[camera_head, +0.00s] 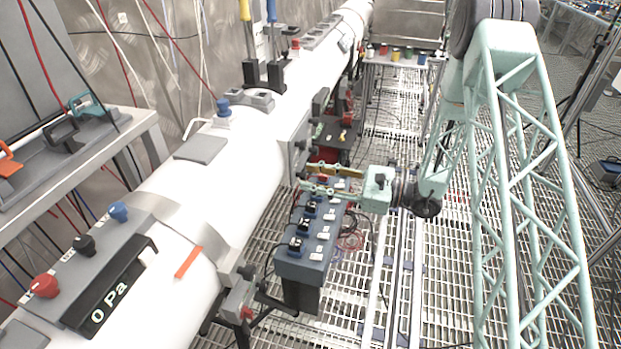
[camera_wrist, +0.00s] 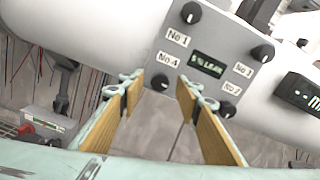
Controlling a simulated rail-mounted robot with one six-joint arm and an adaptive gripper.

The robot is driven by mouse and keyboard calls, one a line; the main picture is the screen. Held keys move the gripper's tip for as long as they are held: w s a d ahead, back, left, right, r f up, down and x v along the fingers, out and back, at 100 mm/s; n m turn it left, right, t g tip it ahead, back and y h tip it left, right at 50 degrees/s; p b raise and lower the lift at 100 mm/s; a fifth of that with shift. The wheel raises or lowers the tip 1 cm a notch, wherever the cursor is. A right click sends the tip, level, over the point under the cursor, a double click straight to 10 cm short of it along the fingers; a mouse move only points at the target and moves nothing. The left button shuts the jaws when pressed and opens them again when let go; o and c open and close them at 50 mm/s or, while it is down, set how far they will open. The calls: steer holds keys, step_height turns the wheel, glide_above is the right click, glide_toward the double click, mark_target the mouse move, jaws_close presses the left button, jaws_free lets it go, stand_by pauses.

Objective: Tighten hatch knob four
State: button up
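The hatch panel is a grey plate (camera_wrist: 215,60) on the white pipe, seen at a tilt in the wrist view and edge-on in the head view (camera_head: 298,150). It carries black knobs with labels No 1 to No 4 and a small display (camera_wrist: 207,65) whose green text seems to show a leak reading. Knob four (camera_wrist: 160,83) is beside the No 4 label at the panel's lower left corner. My gripper (camera_wrist: 160,86) is open, its two fingertips on either side of knob four. I cannot tell whether they touch it. The head view shows my gripper (camera_head: 308,179) beside the panel.
Knobs one (camera_wrist: 191,12), two (camera_wrist: 226,110) and three (camera_wrist: 263,53) sit at the other corners. A blue-grey box with black switches (camera_head: 306,250) stands below my gripper. A pressure display reading 0 Pa (camera_head: 108,300) is on the near pipe. Open grating floor lies around.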

steer(key=shift+w+a, duration=0.1)
steer(key=shift+a, duration=0.25)
steer(key=c, duration=0.9)
steer(key=shift+o, duration=0.2)
